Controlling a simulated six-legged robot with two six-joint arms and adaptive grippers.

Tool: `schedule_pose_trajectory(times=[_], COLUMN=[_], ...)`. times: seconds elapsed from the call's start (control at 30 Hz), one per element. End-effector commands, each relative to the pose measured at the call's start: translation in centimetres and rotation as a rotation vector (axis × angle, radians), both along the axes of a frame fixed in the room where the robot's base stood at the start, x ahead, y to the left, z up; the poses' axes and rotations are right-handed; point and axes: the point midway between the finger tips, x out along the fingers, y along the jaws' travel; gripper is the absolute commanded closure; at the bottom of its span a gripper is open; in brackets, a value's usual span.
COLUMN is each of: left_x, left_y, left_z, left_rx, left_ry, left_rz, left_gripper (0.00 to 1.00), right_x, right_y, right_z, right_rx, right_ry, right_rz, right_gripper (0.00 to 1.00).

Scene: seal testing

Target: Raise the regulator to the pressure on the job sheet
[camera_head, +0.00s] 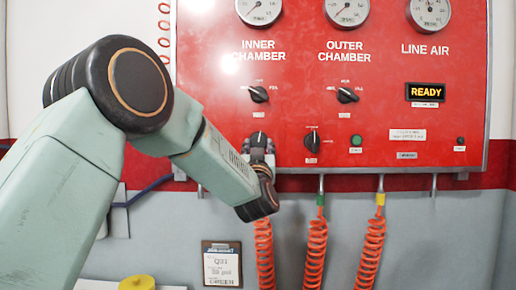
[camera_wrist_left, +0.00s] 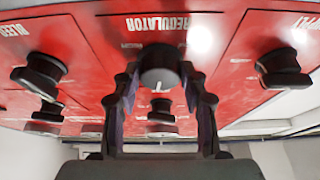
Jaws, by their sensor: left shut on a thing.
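The regulator knob (camera_wrist_left: 160,68) is round and dark with a pale pointer mark, under the REGULATOR label in the left wrist view. My left gripper (camera_wrist_left: 160,88) has a finger on each side of it and is shut on it. In the head view the left gripper (camera_head: 262,147) is at the red panel's lower left, mostly covering the knob. The job sheet (camera_head: 221,270) hangs on a clipboard below the panel, reading Q31 and GREEN; its smaller print is unclear. The line air gauge (camera_head: 428,12) is at the top right, cut by the frame. My right gripper is out of view.
The red panel (camera_head: 380,70) carries an inner chamber gauge (camera_head: 258,10), an outer chamber gauge (camera_head: 350,10) and a READY display (camera_head: 425,92). Other knobs (camera_head: 347,95) flank the regulator. Orange coiled hoses (camera_head: 316,250) hang below. A yellow object (camera_head: 137,283) is at bottom left.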

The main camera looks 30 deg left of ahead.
Motion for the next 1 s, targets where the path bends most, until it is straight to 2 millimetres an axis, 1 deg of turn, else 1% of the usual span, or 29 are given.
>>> schedule_pose_trajectory(times=[0.03, 0.17, 0.27, 0.5, 0.77, 0.8, 1.0], left_x=[0.0, -0.1, -0.1, 0.0, 0.0, 0.0, 0.0], left_y=[0.1, 0.1, 0.1, 0.0, 0.0, 0.0, 0.0], left_z=[0.1, 0.1, 0.1, 0.0, 0.2, 0.2, 0.1], left_rx=[-0.001, -0.002, -0.005, -0.045, -0.053, -0.053, -0.053], left_ry=[-0.002, -0.003, -0.005, -0.035, -0.037, -0.037, -0.036], left_rz=[0.001, 0.003, 0.003, 0.001, 0.002, 0.001, 0.002], left_gripper=[0.78, 0.88, 0.88, 0.88, 0.88, 0.56, 0.39], right_x=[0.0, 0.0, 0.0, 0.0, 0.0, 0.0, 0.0], right_y=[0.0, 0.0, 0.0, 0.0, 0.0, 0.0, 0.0], right_z=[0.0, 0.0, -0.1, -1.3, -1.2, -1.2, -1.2], right_rx=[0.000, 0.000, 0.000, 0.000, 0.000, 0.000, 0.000], right_ry=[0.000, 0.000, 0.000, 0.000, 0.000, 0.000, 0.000], right_rz=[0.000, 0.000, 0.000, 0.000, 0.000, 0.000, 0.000], right_gripper=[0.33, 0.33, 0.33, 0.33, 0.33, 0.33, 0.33])
